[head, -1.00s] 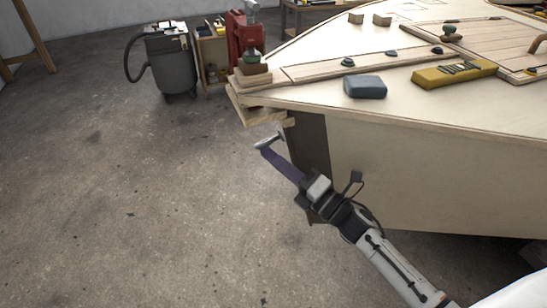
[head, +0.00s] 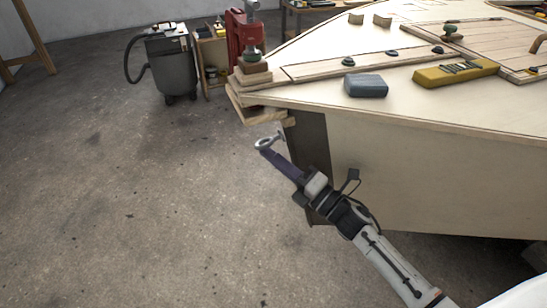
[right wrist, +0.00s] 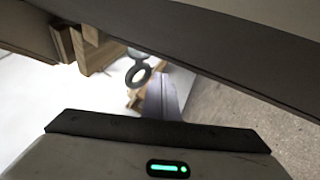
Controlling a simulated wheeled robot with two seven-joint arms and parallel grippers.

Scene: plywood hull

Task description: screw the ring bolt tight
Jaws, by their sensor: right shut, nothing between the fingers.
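The ring bolt (head: 274,139) is a grey metal eye with its shank toward the timber at the hull's pointed end. In the right wrist view the fingers (right wrist: 163,97) are beside the ring. How deep the thread sits is hidden. My left gripper is not in view.
The plywood hull (head: 400,165) fills the right side, close to my right arm. A blue-grey block (head: 366,86) and a yellow tool (head: 440,75) lie on the deck. The floor at left is clear up to a grey vacuum (head: 172,65).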

